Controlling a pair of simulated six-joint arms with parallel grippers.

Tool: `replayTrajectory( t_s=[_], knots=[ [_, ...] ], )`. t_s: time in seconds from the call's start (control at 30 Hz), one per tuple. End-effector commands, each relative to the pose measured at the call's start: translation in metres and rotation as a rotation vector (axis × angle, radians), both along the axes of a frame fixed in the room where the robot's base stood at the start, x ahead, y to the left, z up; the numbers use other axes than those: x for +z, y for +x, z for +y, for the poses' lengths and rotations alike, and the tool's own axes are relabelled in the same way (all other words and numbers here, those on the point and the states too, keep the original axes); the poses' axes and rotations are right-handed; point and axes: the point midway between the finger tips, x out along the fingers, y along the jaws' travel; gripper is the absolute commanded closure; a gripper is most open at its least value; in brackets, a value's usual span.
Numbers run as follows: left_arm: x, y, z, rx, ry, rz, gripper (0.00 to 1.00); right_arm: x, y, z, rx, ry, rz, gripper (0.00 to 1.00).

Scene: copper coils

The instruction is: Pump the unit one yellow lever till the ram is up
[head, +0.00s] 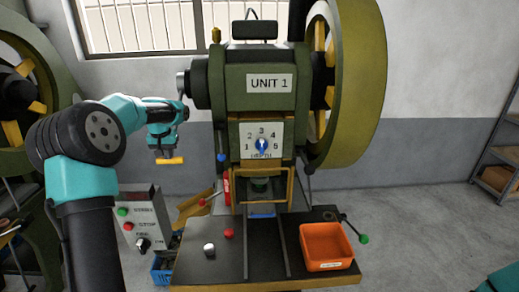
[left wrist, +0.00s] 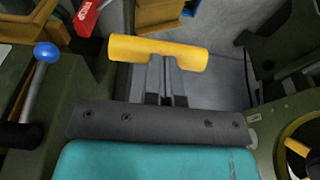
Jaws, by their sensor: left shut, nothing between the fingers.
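The unit one press (head: 258,85) stands in the middle of the head view. A yellow crossbar handle (head: 170,160) is at the lower end of my left gripper (head: 163,148), left of the press. In the left wrist view the yellow handle (left wrist: 158,49) lies across the fingertips of my left gripper (left wrist: 165,65) and partly hides them. The fingers are shut with nothing between them; I cannot tell whether they touch the handle. The ram (head: 260,185) shows small inside the yellow frame below the dial (head: 262,140); its exact height is unclear. My right gripper is out of view.
A control box (head: 145,220) stands left of the bench (head: 215,268). An orange bin (head: 326,246) and a green-knobbed lever (head: 363,238) are at the bench's right. A blue-knobbed lever (left wrist: 45,52) shows left in the wrist view. Shelves (head: 497,150) stand far right.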

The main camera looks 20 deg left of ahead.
Motion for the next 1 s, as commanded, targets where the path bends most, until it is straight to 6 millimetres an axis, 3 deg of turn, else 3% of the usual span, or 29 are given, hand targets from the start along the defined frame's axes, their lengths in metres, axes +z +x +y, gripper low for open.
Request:
replayTrajectory(
  t_s=[0.37, 1.0],
  knots=[
    [0.003, -0.001, -0.002, -0.001, -0.002, 0.001, 1.0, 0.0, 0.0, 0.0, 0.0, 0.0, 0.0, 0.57],
    [0.062, -0.02, -0.012, -0.001, -0.001, 0.001, 1.0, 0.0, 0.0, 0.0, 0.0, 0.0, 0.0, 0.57]
  ],
)
